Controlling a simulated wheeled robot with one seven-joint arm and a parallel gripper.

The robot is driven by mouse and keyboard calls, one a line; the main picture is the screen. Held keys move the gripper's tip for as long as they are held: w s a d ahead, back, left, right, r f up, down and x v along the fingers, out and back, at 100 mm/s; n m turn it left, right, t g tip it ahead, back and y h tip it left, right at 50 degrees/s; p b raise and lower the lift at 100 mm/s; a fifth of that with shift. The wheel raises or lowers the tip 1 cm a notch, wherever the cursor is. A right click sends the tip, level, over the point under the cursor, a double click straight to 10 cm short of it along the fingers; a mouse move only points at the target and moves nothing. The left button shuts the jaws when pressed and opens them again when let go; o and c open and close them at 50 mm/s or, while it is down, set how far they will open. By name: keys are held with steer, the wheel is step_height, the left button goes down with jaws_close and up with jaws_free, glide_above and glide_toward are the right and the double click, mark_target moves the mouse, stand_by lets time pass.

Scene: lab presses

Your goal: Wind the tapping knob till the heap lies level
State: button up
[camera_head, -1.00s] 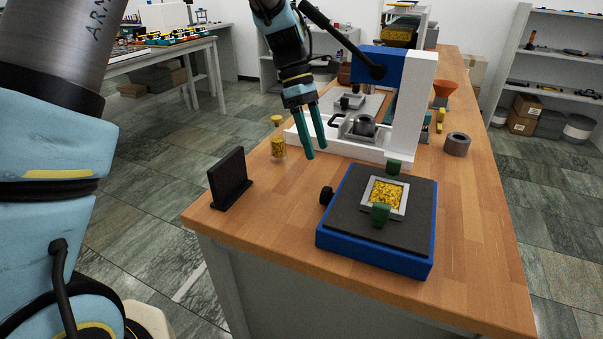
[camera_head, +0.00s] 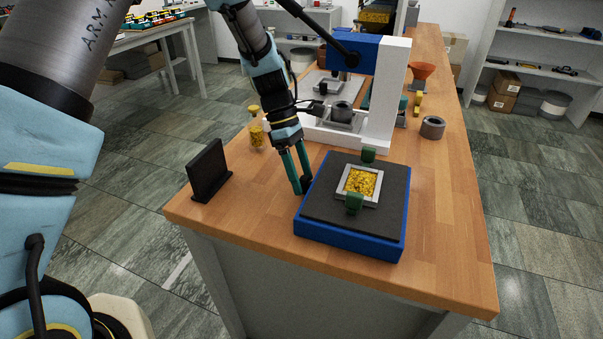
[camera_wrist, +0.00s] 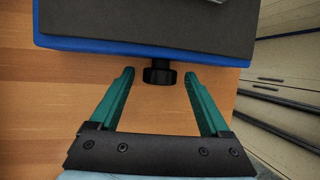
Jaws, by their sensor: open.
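The black tapping knob (camera_wrist: 159,73) sticks out from the side of the blue-edged tapping base (camera_head: 340,240). In the wrist view it lies just beyond and between the open fingertips of my gripper (camera_wrist: 158,77). In the head view my gripper (camera_head: 303,190) points down beside the base's left side and hides most of the knob. The fingers are apart with nothing between them. A square grey frame (camera_head: 343,193) sits on the base's dark top, held between two green blocks. The yellow granular heap (camera_head: 361,182) fills the frame; its surface looks uneven.
A black upright plate (camera_head: 208,170) stands left of my gripper. A jar of yellow grains (camera_head: 257,136) is behind it. A white and blue press (camera_head: 388,90) stands behind the base. A grey ring (camera_head: 433,127) is at right. The front tabletop is clear.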

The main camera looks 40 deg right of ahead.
steer(key=shift+s+f, duration=0.1)
steer(key=shift+f, duration=0.05)
steer(key=shift+c, duration=0.2)
jaws_close()
stand_by(0.4)
steer(key=shift+h+b, duration=0.3)
steer(key=shift+b, duration=0.2)
steer(key=h+b, duration=0.1)
steer(key=t+b, duration=0.1)
steer(key=b, duration=0.1)
steer(key=t+h+b, duration=0.1)
steer(key=b, duration=0.1)
steer(key=shift+s+a+f+m+h, duration=0.1)
steer(key=shift+a+f+m+h, duration=0.2)
steer(key=t+h+b, duration=0.1)
steer(key=b, duration=0.3)
steer(key=shift+a, duration=0.1)
steer(key=shift+s+r+h+b, duration=0.1)
steer(key=shift+h+b, duration=0.2)
steer(key=shift+b, duration=0.15)
steer(key=shift+r+m+b, duration=0.15)
steer(key=shift+m+b, duration=0.15)
steer(key=shift+b, duration=0.05)
